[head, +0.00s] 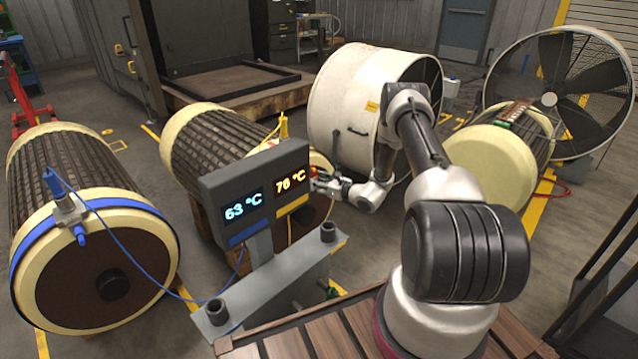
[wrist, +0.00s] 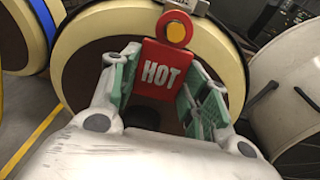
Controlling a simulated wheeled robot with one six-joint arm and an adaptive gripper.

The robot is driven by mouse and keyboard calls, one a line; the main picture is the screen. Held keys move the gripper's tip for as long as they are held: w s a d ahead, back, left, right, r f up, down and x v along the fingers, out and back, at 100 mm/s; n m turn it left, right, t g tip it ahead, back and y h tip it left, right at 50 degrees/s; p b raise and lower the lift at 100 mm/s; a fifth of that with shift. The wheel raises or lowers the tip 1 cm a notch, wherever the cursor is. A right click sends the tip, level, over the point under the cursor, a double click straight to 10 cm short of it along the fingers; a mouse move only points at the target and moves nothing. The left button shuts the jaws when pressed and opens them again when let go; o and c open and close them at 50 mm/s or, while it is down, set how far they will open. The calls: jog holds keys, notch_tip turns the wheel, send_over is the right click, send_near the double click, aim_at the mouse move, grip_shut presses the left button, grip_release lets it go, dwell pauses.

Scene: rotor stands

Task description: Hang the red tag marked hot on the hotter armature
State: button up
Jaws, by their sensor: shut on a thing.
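A red tag (wrist: 160,72) with white letters HOT stands upright between the green-padded fingers of my gripper (wrist: 163,85). A round yellow-orange spot shows at its top. In the head view my gripper (head: 318,182) is at the end of the middle armature (head: 215,140), partly behind the display. The tag's top is close below a grey clamp (wrist: 187,7) on that armature's rim; I cannot tell if they touch. The display (head: 257,192) reads 63 °C over blue and about 70 °C over yellow. A blue cable runs to the left armature (head: 75,165); yellow wiring is at the middle one.
A grey display stand (head: 290,275) with upright posts is in front of the middle armature. A white fan housing (head: 345,95) stands close right of my gripper. Another armature (head: 485,165) and a caged fan (head: 575,90) are at the right. The loose blue cable crosses the floor.

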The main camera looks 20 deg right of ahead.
jog(key=shift+w+a+f, duration=0.1)
jog(key=shift+w+a, duration=0.1)
jog(key=shift+w, duration=0.3)
jog(key=shift+f, duration=0.25)
dwell(0.4)
jog(key=o, duration=1.1)
jog(key=shift+v, duration=4.5)
